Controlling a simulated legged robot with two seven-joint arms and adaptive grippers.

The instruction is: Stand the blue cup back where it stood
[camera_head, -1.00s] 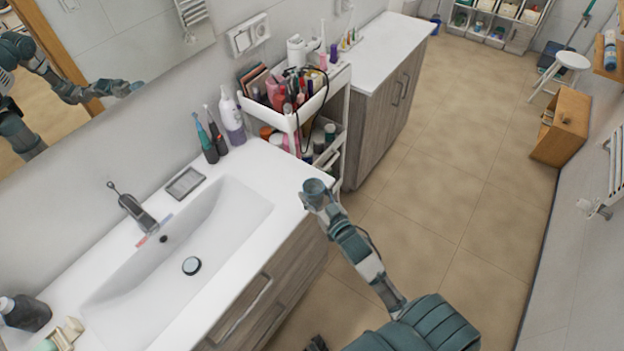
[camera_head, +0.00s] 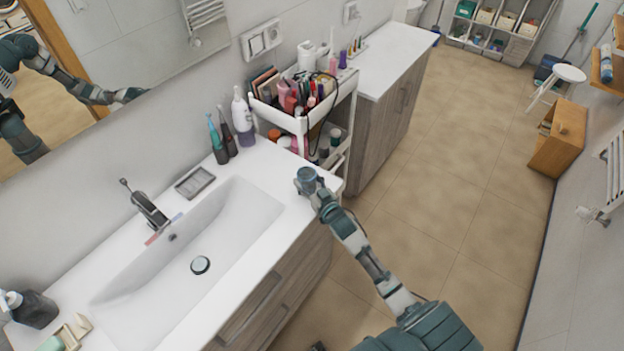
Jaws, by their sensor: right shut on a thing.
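The blue cup (camera_head: 306,175) is small and grey-blue, with its round open top facing up. It is at the end of my right arm, over or just beside the right front corner of the white sink counter (camera_head: 266,165). My right gripper (camera_head: 313,187) is shut on it. The fingers are small and partly hidden, and I cannot tell whether the cup touches the counter. My left gripper is not in view.
A white cart (camera_head: 299,122) full of cosmetics stands just beyond the cup. Toothbrushes (camera_head: 217,142) and a white bottle (camera_head: 242,115) stand at the wall. A soap dish (camera_head: 195,182) lies by the basin (camera_head: 220,235). The counter's right end has free room.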

